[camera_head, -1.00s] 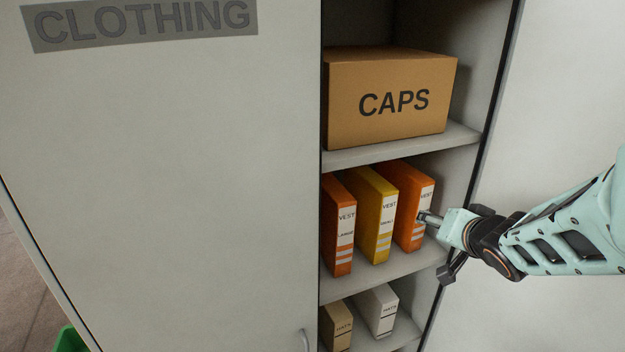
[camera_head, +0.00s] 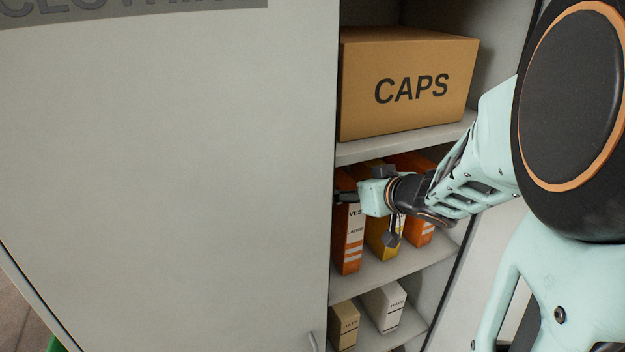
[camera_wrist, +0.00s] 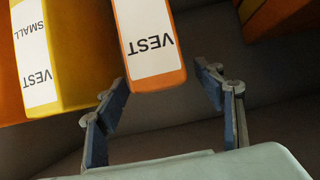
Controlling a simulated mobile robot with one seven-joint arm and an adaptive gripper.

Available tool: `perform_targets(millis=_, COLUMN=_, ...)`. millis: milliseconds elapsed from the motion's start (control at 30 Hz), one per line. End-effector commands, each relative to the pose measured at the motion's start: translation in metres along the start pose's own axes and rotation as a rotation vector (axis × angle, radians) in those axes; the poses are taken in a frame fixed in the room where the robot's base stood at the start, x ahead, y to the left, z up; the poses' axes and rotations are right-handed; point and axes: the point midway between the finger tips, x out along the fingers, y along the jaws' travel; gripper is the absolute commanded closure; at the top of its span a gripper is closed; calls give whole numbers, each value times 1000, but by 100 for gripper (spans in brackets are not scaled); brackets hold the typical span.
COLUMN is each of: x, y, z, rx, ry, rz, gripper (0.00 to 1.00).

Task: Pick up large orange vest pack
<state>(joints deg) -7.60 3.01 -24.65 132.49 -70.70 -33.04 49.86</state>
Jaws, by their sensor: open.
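The large orange vest pack (camera_head: 348,245) stands upright at the left end of the middle shelf, its label reading VEST LARGE. In the wrist view its orange end and white VEST label (camera_wrist: 152,45) show upside down. My gripper (camera_head: 346,197) is at the upper front of this pack and covers part of it in the head view. In the wrist view the gripper (camera_wrist: 161,76) is open, with one fingertip to each side of the pack's near end. Whether the fingers touch it, I cannot tell.
A yellow small vest pack (camera_head: 380,245) stands close to its right, then another orange pack (camera_head: 421,232), partly behind my arm. A CAPS box (camera_head: 410,90) sits on the shelf above; HATS boxes (camera_head: 382,308) stand below. A closed cabinet door (camera_head: 160,180) borders the opening on the left.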

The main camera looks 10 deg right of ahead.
Motion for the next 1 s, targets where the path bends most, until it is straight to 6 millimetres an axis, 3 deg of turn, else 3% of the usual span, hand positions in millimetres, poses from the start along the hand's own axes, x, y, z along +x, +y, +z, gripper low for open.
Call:
perform_targets(millis=167, x=11, y=0, z=-5, rx=1, ry=0, rz=-1, gripper=38)
perform_targets(millis=500, x=52, y=-1, z=-21, rx=0, ry=0, rz=0, gripper=38)
perform_targets(millis=833, x=54, y=0, z=-24, rx=1, ry=0, rz=2, gripper=38)
perform_targets(millis=1000, x=54, y=0, z=-24, rx=1, ry=0, rz=1, gripper=55)
